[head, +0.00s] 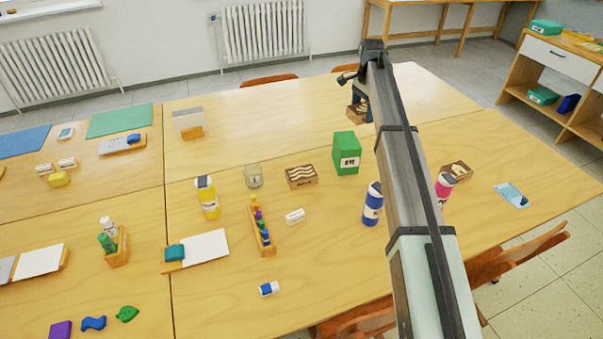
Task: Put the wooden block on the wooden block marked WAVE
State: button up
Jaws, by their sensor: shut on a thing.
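My gripper (368,106) is at the far part of the table, largely hidden behind my arm. It is shut on a wooden block (356,113) with a dark pattern, seen at its left side. I cannot tell clearly how high the block is above the table. The wooden block with dark wave stripes on top (301,177) sits on the table, left of the green box and nearer than my gripper. The lettering on its front is too small to read surely. Its top is bare.
A green box (346,153) stands right of the striped block, a glass jar (253,176) left of it. A white eraser (295,216) and a blue bottle (372,204) are nearer. Another patterned wooden block (457,170) lies right of my arm, behind a pink bottle (444,187).

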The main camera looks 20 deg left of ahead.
send_over(300, 173)
jog(key=shift+m, duration=0.4)
jog(key=shift+f, duration=7.55)
jog(key=shift+f, duration=0.15)
jog(key=o, duration=1.1)
notch_tip(300, 173, up, 12)
